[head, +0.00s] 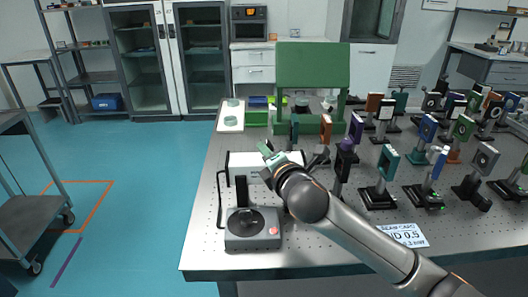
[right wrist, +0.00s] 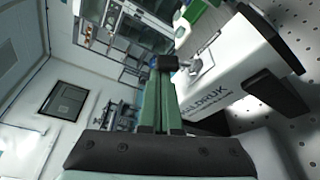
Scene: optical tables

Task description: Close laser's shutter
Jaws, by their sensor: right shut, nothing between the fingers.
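The laser is a white box (head: 238,166) on the optical table, partly hidden behind my right gripper and arm in the head view. In the right wrist view, the laser (right wrist: 225,80) fills the right side, tilted in the picture, with dark lettering. A black tab (right wrist: 278,92) shows against its side; I cannot tell whether it is the shutter or how it is set. My right gripper (head: 267,151) has green fingers and is over the laser. In the right wrist view its fingers (right wrist: 167,64) are together and empty, beside the box. My left gripper is not in view.
A grey device with a round black top (head: 251,222) stands at the table's near left. Several optic mounts, including a teal one (head: 387,162), crowd the right. A green frame (head: 312,70) stands behind. A white card (head: 403,235) lies at the front.

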